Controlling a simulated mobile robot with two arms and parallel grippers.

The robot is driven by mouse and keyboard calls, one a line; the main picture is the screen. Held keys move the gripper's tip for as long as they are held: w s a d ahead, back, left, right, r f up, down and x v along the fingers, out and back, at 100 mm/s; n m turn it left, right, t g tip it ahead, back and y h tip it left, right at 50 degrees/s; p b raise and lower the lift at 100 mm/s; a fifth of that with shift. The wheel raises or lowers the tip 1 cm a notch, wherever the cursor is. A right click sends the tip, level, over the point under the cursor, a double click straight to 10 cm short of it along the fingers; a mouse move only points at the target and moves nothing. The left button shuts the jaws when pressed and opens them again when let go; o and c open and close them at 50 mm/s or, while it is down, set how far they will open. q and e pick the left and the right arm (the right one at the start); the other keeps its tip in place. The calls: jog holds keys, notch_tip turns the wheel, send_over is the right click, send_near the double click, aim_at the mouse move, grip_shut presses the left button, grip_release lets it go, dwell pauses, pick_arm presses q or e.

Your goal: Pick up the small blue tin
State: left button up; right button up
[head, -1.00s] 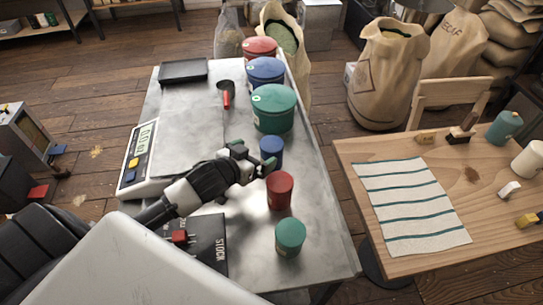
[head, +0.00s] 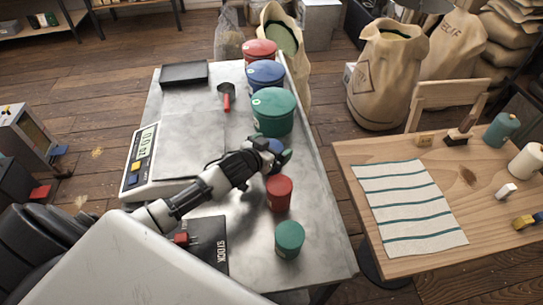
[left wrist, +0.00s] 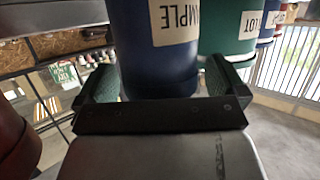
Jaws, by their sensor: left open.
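The small blue tin (head: 276,146) stands on the metal table, between the large green tin and the small red tin, and my left gripper (head: 276,157) hides most of it in the head view. In the left wrist view the blue tin (left wrist: 158,52), with a pale label, stands between the two fingers of my left gripper (left wrist: 160,88). The fingers are open, one on each side of the tin. I cannot tell whether they touch it. My right gripper is not in view.
The small red tin (head: 279,194) stands close to the gripper, with a small green tin (head: 289,238) nearer. The large green tin (head: 273,112) is just behind, then large blue (head: 266,74) and red (head: 259,50) tins. A scale (head: 139,160) lies left.

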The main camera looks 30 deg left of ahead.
pick_arm(q)
jog(key=c, duration=1)
